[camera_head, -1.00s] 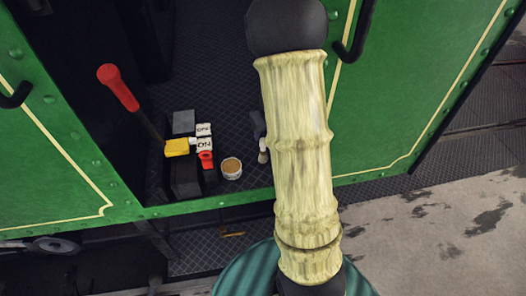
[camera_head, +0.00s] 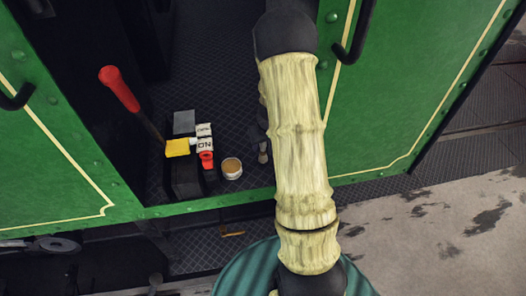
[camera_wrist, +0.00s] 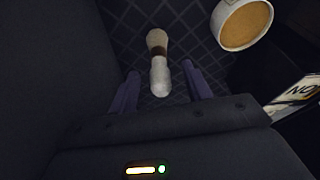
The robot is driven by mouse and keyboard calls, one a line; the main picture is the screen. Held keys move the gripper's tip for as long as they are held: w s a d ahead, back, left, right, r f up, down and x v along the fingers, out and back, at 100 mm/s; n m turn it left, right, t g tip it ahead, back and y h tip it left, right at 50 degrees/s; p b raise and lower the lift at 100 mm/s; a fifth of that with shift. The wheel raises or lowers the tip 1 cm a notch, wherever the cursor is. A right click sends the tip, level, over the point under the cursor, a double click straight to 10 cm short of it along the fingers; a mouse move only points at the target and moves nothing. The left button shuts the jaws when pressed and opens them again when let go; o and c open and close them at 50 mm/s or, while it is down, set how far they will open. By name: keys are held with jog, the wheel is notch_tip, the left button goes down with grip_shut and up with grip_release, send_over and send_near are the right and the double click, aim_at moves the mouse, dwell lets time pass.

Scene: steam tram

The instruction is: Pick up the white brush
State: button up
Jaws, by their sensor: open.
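The white brush (camera_wrist: 160,76) shows in the wrist view, with a pale bristle end, a brown band and a white handle. Its handle end lies between the two fingers of my gripper (camera_wrist: 162,85) as seen from the wrist, with a gap on each side. My gripper is open and the fingers do not visibly touch the brush. How far the fingertips are from it in depth I cannot tell.
A white tub with tan contents (camera_head: 232,168) stands left of the brush. A yellow item (camera_head: 177,148), a red item (camera_head: 206,158) and white labelled boxes (camera_head: 205,144) sit further left, near a red-handled lever (camera_head: 118,88). Green side panels (camera_head: 420,110) flank the doorway.

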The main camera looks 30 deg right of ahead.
aim_at(262, 147)
jog(key=shift+w+p+x, duration=0.1)
jog(key=shift+p+x, duration=0.15)
jog(key=shift+x, duration=0.85)
jog(key=shift+w+p+x, duration=0.15)
jog(key=shift+p+x, duration=0.05)
jog(key=shift+x, duration=0.9)
jog(key=shift+r, duration=0.1)
grip_shut()
jog(key=shift+w+r+b, duration=0.15)
jog(key=shift+r+b, duration=0.25)
jog(key=shift+r, duration=1.4)
jog(key=w+a+b, duration=0.1)
jog(key=w+a, duration=0.1)
jog(key=w, duration=0.6)
jog(key=w+a+b, duration=0.2)
jog(key=w, duration=0.7)
jog(key=shift+a, duration=0.35)
